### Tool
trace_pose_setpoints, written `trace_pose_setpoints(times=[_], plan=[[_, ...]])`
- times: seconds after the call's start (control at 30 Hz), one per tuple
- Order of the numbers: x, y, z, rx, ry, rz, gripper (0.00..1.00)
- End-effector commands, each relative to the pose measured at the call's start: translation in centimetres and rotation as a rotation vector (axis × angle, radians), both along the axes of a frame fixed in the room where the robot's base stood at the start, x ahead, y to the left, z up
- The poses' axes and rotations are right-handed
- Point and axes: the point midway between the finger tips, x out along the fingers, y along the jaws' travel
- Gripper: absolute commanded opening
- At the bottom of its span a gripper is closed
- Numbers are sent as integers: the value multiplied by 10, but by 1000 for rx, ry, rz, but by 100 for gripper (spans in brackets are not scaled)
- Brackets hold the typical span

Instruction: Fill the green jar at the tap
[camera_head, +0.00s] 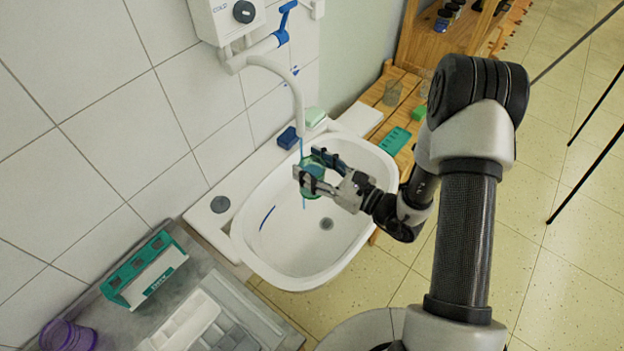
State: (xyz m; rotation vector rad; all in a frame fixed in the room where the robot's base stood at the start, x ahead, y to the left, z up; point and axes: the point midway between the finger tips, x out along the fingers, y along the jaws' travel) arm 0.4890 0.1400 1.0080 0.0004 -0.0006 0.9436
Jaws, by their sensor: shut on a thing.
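The green jar (312,168) is held over the white sink basin (262,262), under the tap spout (296,100). My gripper (318,176) is shut on the jar, with its fingers on either side of it and partly hiding it. A thin blue stream of water (302,148) runs down from the spout to the jar. A short blue streak (304,203) also shows just below the jar. The tap's blue lever (283,20) sticks up and out to the right of the white tap body. The water level inside the jar cannot be made out.
A green box (145,270), white trays (185,322) and a purple cup (66,337) stand at lower left. A wooden slatted bench (408,100) is right of the sink.

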Motion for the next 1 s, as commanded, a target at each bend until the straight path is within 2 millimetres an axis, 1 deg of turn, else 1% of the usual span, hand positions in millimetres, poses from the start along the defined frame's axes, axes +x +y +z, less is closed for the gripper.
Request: trace_pose_setpoints(times=[0.13, 0.23, 1.0], plan=[[0, 0, 0, 1, -1, 0, 23], [-5, -2, 0, 0, 0, -1, 23], [-61, -24, 0, 1, 1, -2, 23]])
